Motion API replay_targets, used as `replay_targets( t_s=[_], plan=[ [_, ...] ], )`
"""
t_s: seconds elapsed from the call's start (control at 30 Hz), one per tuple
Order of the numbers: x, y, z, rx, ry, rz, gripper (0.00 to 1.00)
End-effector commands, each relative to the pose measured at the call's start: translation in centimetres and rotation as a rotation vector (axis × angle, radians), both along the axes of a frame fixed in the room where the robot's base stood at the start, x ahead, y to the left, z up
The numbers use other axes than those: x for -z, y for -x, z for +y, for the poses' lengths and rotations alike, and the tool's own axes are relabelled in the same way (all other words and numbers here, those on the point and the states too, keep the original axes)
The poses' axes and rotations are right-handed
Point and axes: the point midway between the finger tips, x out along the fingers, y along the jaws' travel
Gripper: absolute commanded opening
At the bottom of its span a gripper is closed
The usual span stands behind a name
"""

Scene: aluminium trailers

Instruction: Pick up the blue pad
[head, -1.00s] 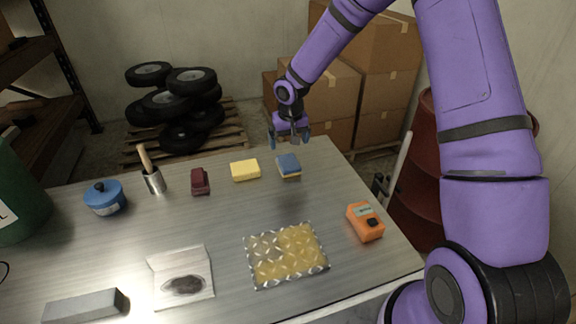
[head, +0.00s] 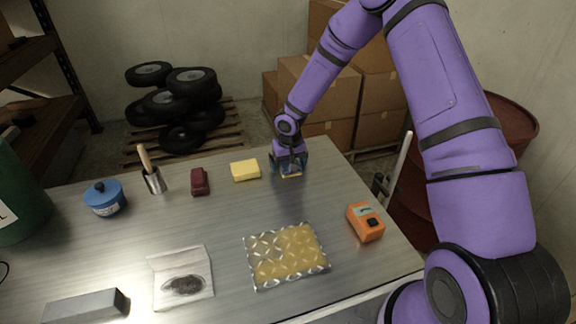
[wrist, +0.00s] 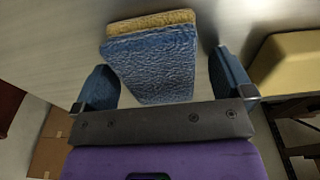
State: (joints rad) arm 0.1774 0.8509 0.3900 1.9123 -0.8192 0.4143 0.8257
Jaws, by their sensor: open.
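The blue pad (wrist: 152,65) has a textured blue face and a tan layer along one edge. In the wrist view it lies between the two blue fingers of my gripper (wrist: 168,85), with a gap on both sides. In the head view my gripper (head: 290,164) is down over the pad (head: 291,174) near the table's far edge and hides most of it. My gripper is open and holds nothing.
A yellow sponge (head: 245,170) lies close to the left of the pad, and a dark red block (head: 200,181) lies beyond it. An orange device (head: 365,221) and a yellow patterned sheet (head: 286,255) are nearer. The table (head: 225,220) is clear between them.

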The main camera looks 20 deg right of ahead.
Motion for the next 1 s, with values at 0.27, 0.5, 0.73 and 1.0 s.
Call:
replay_targets(
  t_s=[0.27,0.5,0.73,1.0],
  plan=[
    [-0.1,0.0,0.0,0.0,0.0,0.0,0.69],
    [-0.1,0.0,0.0,0.0,0.0,-0.001,0.42],
    [-0.3,0.0,0.0,0.0,0.0,-0.001,0.42],
    [-2.7,-0.1,0.0,0.001,0.0,-0.004,0.42]
  ],
)
